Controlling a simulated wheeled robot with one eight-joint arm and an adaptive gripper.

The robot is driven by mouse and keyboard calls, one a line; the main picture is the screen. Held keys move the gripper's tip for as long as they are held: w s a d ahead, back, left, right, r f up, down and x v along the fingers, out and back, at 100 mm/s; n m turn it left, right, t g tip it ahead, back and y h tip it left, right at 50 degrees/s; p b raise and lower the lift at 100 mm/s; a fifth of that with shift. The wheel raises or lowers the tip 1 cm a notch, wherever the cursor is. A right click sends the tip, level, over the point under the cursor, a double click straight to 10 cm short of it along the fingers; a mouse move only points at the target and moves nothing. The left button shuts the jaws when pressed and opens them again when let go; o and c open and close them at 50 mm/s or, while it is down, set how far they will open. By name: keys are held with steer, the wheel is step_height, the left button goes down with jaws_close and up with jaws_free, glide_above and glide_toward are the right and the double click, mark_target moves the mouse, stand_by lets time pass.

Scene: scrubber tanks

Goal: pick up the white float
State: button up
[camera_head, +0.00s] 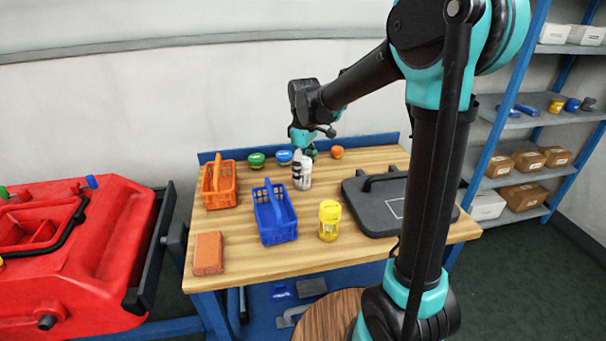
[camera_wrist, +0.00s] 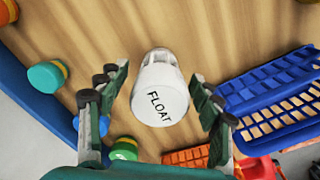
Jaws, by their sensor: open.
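The white float (camera_wrist: 160,98) is a short white cylinder with a narrower neck, marked FLOAT, in the middle of the wrist view. In the head view the float (camera_head: 304,179) stands on the wooden workbench top, partly hidden by my gripper. My gripper (camera_wrist: 160,82) is open, with one finger on each side of the float and visible gaps between. In the head view my gripper (camera_head: 302,160) points down over the float. I cannot tell exactly how far down the fingers reach.
A blue basket (camera_head: 276,222) and orange basket (camera_head: 219,199) stand left of the float. A yellow container (camera_head: 329,221) is in front, a dark grey case (camera_head: 370,213) right. Green (camera_head: 256,160), blue (camera_head: 284,158) and orange (camera_head: 337,152) small items sit behind. An orange brick (camera_head: 208,254) lies front left.

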mark_target(303, 178)
steer(key=shift+a+f, duration=0.15)
steer(key=shift+f, duration=1.7)
steer(key=shift+c, duration=0.5)
steer(key=c, duration=1.1)
